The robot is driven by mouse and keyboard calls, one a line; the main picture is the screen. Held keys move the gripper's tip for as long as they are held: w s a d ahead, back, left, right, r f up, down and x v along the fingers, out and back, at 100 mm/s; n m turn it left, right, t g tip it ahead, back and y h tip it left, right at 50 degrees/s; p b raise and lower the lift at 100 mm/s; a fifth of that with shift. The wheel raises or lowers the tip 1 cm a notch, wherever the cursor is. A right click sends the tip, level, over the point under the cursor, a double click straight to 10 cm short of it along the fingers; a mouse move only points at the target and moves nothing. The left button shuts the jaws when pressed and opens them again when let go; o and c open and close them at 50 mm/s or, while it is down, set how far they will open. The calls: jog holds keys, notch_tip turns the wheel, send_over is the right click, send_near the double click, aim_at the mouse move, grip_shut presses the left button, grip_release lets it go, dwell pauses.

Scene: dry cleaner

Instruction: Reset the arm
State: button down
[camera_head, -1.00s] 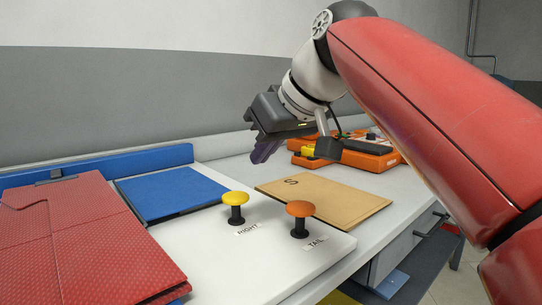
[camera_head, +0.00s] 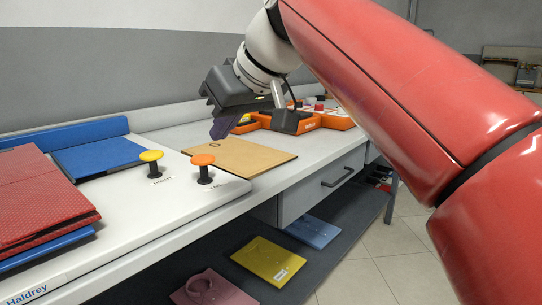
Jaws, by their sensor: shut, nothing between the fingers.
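My red arm reaches in from the right of the head view. My gripper (camera_head: 220,128) hangs at its end, above the white table (camera_head: 135,205). Its fingers are together with nothing seen between them. It is above and behind the tan board (camera_head: 238,158) and left of the orange device (camera_head: 310,123). It appears apart from both, and part of the device is hidden behind my wrist.
A yellow knob (camera_head: 151,156) and an orange knob (camera_head: 203,160) stand on the tabletop. A drawer (camera_head: 320,185) is under the table. Yellow (camera_head: 267,260), blue (camera_head: 312,231) and pink (camera_head: 213,290) items lie below.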

jog(key=s+d+f+m+h, duration=0.2)
jog(key=s+d+f, duration=0.3)
jog(key=f, duration=0.5)
jog(key=s+d+f+m+h, duration=0.2)
jog(key=s+d+f+m, duration=0.2)
jog(key=d+f, duration=0.6)
jog(key=s+d+f+m+h, duration=0.2)
jog(key=s+d+f, duration=0.4)
jog(key=f, duration=0.6)
jog(key=shift+s+d+m, duration=0.15)
jog(key=shift+d+m, duration=0.55)
jog(key=shift+a, duration=0.15)
